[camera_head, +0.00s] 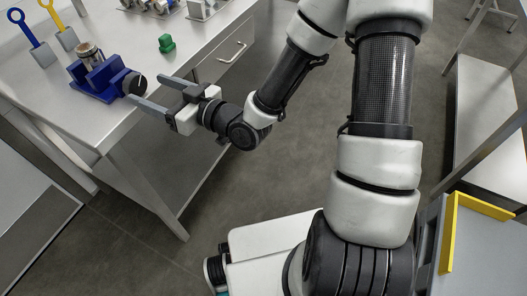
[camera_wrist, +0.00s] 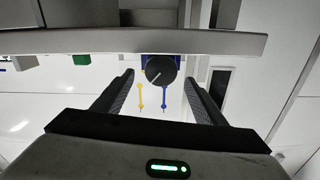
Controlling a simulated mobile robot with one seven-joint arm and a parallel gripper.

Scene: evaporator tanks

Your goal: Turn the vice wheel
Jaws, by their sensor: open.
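The blue vice (camera_head: 98,78) stands on the metal table near its front edge. Its black wheel (camera_head: 134,84) faces my gripper (camera_head: 146,90). A round cylindrical piece (camera_head: 90,52) sits upright in the vice. My gripper is open, and its two long fingers point at the wheel, one on each side in the head view. In the wrist view the wheel (camera_wrist: 160,70), with a pale line on its face, shows centred ahead between the open fingers (camera_wrist: 162,92). The fingers hold nothing. I cannot tell how deep the wheel lies between the fingertips.
A small green block (camera_head: 167,44) lies on the table (camera_head: 70,118) right of the vice; it also shows in the wrist view (camera_wrist: 81,60). A blue-handled tool (camera_head: 28,28) and a yellow-handled tool (camera_head: 57,22) stand at the left. More metal parts (camera_head: 150,6) are at the back. A drawer handle (camera_head: 232,52) is on the table's front.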

